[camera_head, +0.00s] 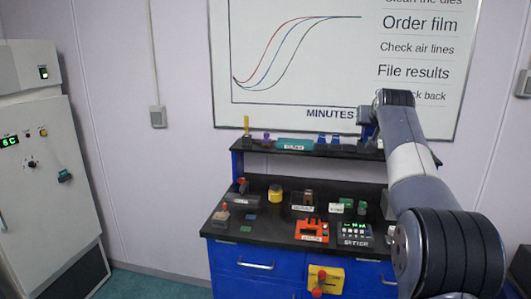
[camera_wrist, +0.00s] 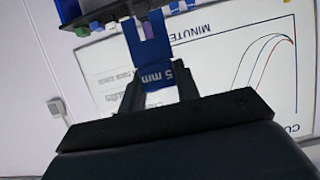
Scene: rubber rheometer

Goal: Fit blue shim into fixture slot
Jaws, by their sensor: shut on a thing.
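My gripper (camera_wrist: 158,84) is shut on the blue shim (camera_wrist: 152,55) in the wrist view. The shim is a flat blue piece with white "5 mm" lettering between the fingers, and it reaches out past the fingertips. In the head view the arm's end is high at the right, in front of the whiteboard and near the shelf (camera_head: 258,147); the grip itself is too small to read there. The shim's far end overlaps the view of the shelf objects, and contact cannot be told. I cannot make out which thing is the fixture, or its slot.
The shelf holds a teal labelled block (camera_head: 295,144), small blue pieces (camera_head: 328,139) and a yellow upright piece (camera_head: 246,124). The black bench (camera_head: 262,230) below holds a yellow round thing (camera_head: 275,194), a red device (camera_head: 312,231) and a keypad box (camera_head: 355,235). A white cabinet (camera_head: 45,180) stands left.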

